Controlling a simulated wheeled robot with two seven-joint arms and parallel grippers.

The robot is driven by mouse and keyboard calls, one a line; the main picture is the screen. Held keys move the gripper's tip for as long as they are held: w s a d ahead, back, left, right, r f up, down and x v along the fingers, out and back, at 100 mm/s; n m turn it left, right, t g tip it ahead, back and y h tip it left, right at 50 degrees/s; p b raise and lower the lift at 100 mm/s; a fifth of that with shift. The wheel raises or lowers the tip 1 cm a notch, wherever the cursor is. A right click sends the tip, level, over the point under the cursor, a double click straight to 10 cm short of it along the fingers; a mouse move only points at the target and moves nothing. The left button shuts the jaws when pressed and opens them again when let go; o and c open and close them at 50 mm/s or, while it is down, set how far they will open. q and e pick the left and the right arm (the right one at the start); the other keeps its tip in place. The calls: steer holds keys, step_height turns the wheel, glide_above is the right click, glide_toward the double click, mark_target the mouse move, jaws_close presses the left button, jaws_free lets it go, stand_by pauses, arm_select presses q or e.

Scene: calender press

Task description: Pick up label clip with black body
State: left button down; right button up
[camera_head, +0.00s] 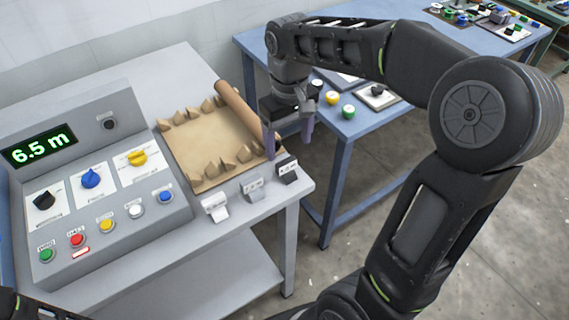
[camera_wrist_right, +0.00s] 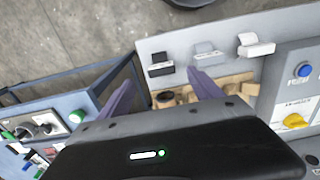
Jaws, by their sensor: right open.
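The label clip with the black body (camera_head: 287,170) sits at the right end of a row of three clips on the grey table's front edge. It also shows in the right wrist view (camera_wrist_right: 160,66), ahead of the fingertips. A grey clip (camera_head: 252,189) and a white clip (camera_head: 215,208) stand to its left. My right gripper (camera_head: 288,144) is open and empty. Its two purple fingers are apart, just behind and above the black clip in the head view. In the right wrist view the fingers (camera_wrist_right: 162,82) point toward the black clip from either side, apart from it. My left gripper does not show.
A brown sheet with curled edges and a roll (camera_head: 237,105) lie behind the clips. A control panel (camera_head: 95,200) with knobs, buttons and a green display stands at left. A blue table (camera_head: 345,125) with buttons stands at right, across a floor gap.

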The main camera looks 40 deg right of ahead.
mark_target(287, 162)
steer(key=shift+f, duration=1.35)
steer(key=shift+w+f+p, duration=0.2)
steer(key=shift+f+p, duration=0.55)
steer(key=shift+f, duration=1.85)
steer(key=shift+c, duration=0.2)
steer(key=c, duration=1.4)
